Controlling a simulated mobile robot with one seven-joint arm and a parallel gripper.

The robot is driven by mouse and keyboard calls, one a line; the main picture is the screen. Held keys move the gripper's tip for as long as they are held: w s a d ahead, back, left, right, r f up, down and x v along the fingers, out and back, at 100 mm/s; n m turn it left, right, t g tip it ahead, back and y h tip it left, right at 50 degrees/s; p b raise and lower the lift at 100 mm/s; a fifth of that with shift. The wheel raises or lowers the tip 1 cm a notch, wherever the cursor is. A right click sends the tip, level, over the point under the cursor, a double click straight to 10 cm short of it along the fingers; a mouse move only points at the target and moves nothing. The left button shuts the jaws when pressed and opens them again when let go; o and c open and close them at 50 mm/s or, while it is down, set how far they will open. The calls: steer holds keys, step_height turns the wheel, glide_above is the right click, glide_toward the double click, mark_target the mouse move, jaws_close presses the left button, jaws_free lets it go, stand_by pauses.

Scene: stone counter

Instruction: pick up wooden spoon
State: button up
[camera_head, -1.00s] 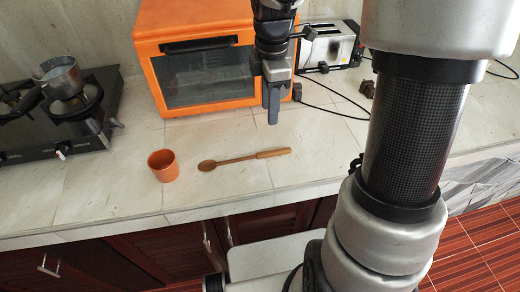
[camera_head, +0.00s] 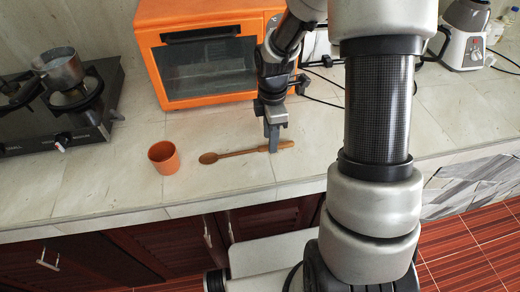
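The wooden spoon (camera_head: 235,153) lies flat on the stone counter (camera_head: 225,180), its bowl to the left and its thicker handle to the right. My gripper (camera_head: 272,146) points down at the handle end of the spoon. The fingers overlap the handle in this view and hide a small part of it. I cannot tell whether they touch the handle or how far apart they are. The spoon looks unmoved on the counter.
An orange cup (camera_head: 164,157) stands just left of the spoon's bowl. An orange oven (camera_head: 205,60) stands behind. A stove with a metal pot (camera_head: 60,70) is at the left. A blender (camera_head: 465,35) stands at the back right. The counter's front edge is close.

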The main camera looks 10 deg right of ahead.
step_height(320, 180, down, 2)
steer(key=shift+f, duration=0.1)
jaws_close()
